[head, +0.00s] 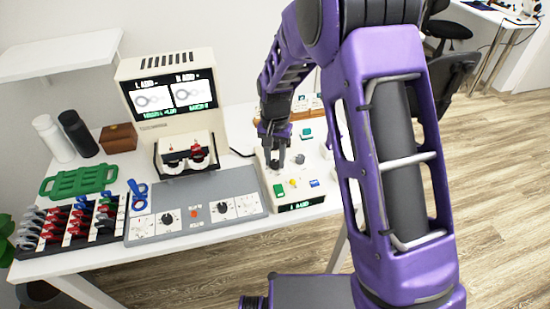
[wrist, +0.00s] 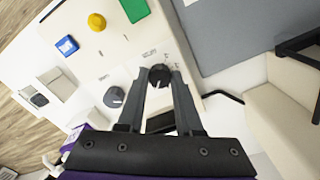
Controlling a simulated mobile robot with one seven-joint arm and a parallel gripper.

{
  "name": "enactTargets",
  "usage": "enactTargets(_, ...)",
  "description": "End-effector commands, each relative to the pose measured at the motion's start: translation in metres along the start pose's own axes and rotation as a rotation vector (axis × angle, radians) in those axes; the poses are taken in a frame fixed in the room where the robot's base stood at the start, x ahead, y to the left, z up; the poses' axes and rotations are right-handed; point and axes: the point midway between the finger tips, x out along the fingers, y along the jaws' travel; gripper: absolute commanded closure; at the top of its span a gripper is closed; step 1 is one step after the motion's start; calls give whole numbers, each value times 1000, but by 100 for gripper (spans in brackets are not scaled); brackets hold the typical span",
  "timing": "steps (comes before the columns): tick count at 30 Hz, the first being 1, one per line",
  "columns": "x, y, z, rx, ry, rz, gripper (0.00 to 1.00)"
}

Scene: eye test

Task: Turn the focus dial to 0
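A small black dial (wrist: 159,76) with a pale pointer mark sits on a white control box (head: 312,189). My gripper (head: 275,163) reaches down onto this box. In the wrist view my gripper (wrist: 160,77) has one finger on each side of the black dial, with no clear gap between fingers and dial. A second, dark grey dial (wrist: 114,97) stands beside it on the same box and also shows in the head view (head: 300,159). The labels near the dials are too small to read, so I cannot tell which is the focus dial.
The box also bears a green button (head: 279,190), a yellow knob (head: 293,183) and a blue button (head: 314,183). A grey panel (head: 195,188) with more dials lies to its left. A cream viewer (head: 172,90) with a two-part screen stands behind. My arm hides the table's right side.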

Motion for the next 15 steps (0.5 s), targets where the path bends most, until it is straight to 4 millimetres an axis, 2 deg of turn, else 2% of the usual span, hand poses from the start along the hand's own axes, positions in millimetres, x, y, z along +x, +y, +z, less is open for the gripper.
enactTargets(1,0,0,0,0,0,0,81)
enactTargets(4,0,0,0,0,0,0,99)
enactTargets(15,0,0,0,-25,0,0,100)
